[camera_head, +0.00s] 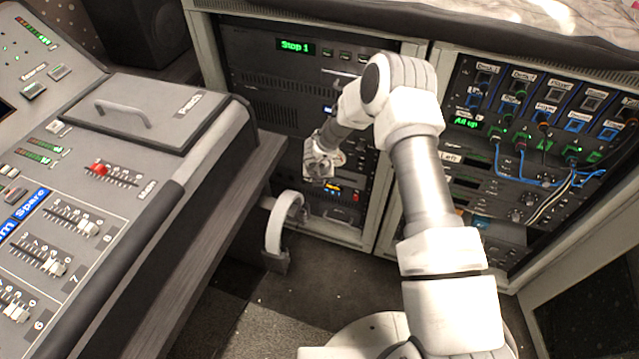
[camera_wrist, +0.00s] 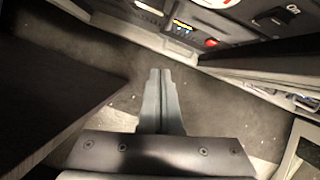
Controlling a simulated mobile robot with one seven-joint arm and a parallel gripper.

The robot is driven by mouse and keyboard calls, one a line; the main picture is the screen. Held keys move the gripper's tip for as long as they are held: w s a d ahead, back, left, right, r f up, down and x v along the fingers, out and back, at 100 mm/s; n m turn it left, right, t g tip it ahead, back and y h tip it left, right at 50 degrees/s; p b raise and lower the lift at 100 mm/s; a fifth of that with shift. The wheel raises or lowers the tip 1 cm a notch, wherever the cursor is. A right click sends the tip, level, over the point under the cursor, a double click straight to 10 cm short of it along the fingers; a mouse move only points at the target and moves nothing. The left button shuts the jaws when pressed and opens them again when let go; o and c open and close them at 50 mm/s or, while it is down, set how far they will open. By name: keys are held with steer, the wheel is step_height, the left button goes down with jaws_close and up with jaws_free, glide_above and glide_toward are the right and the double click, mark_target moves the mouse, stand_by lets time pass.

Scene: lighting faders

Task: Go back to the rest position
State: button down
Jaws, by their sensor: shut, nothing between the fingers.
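My gripper (camera_head: 322,163) is in front of the left rack (camera_head: 258,100), near its lower panels, at the end of my white arm. The fingers appear apart from the rack. Part of the rack is hidden behind my arm.
The lighting desk (camera_head: 140,180) with faders and a red-capped slider (camera_head: 99,169) fills the left. A right rack (camera_head: 480,190) with patch cables (camera_head: 520,165) stands right of my arm. Open floor (camera_head: 250,310) lies between.

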steer(key=shift+v, duration=0.75)
steer(key=shift+r, duration=0.1)
step_height(320, 180, up, 24)
steer(key=w+a+n+t+y, duration=0.2)
steer(key=w+n+t+y, duration=0.1)
steer(key=n, duration=0.9)
steer(key=s+r+n+y, duration=0.1)
steer(key=s+r+n, duration=0.45)
steer(key=r, duration=0.45)
steer(key=s+d+r+n, duration=0.3)
steer(key=s+r+n, duration=0.2)
steer(key=s, duration=0.2)
steer(key=s+d+r+n, duration=0.3)
steer(key=s+r+n, duration=0.25)
steer(key=s, duration=0.25)
steer(key=s+d+n+g+h, duration=0.15)
steer(key=s+d+n, duration=0.3)
steer(key=s, duration=0.45)
steer(key=s+d+n+h, duration=0.2)
steer(key=s+d+n, duration=0.25)
steer(key=s, duration=0.35)
step_height(320, 180, up, 20)
steer(key=p, duration=2)
steer(key=shift+s+f, duration=0.2)
